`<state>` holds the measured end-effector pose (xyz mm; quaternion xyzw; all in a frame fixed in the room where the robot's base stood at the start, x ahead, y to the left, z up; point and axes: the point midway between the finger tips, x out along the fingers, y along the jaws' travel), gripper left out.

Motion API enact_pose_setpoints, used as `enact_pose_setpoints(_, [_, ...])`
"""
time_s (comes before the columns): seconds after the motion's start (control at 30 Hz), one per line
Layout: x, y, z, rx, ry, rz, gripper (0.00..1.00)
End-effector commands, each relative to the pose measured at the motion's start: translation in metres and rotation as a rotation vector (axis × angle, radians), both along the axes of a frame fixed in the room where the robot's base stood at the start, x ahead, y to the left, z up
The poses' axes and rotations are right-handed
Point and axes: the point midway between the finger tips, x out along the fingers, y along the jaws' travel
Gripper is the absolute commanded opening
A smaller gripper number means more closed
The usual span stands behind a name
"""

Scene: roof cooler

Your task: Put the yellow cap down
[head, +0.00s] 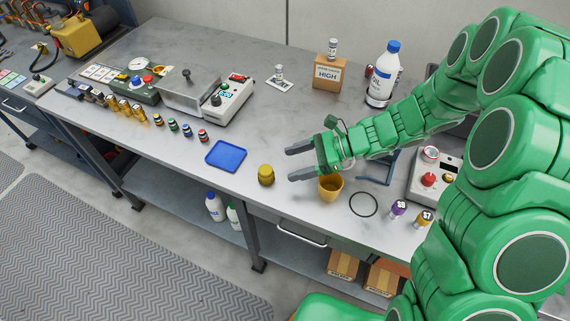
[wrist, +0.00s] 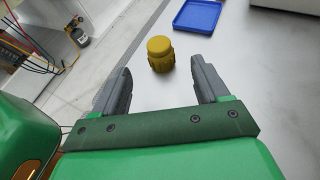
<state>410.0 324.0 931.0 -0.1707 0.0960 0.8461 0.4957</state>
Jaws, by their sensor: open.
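The yellow cap (head: 266,175) stands upright on the grey bench top, near its front edge. It also shows in the wrist view (wrist: 160,54), ahead of my fingers and apart from them. My gripper (head: 294,162) is open and empty, to the right of the cap in the head view. In the wrist view my two grey fingers (wrist: 159,82) are spread wide with bare bench between them.
A blue tray (head: 226,155) lies to the left of the cap. A yellow cup (head: 330,187) and a black ring (head: 363,204) are to the right. Small bottles (head: 398,209) stand further right. Instruments (head: 222,108) stand at the back left. The bench between tray and cap is clear.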

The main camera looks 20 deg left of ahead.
Motion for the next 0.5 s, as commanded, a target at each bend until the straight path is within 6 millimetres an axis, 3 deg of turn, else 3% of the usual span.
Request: enact_pose_setpoints(0.5, [0.0017,-0.0082,0.0061,0.001,-0.007,0.007,0.74])
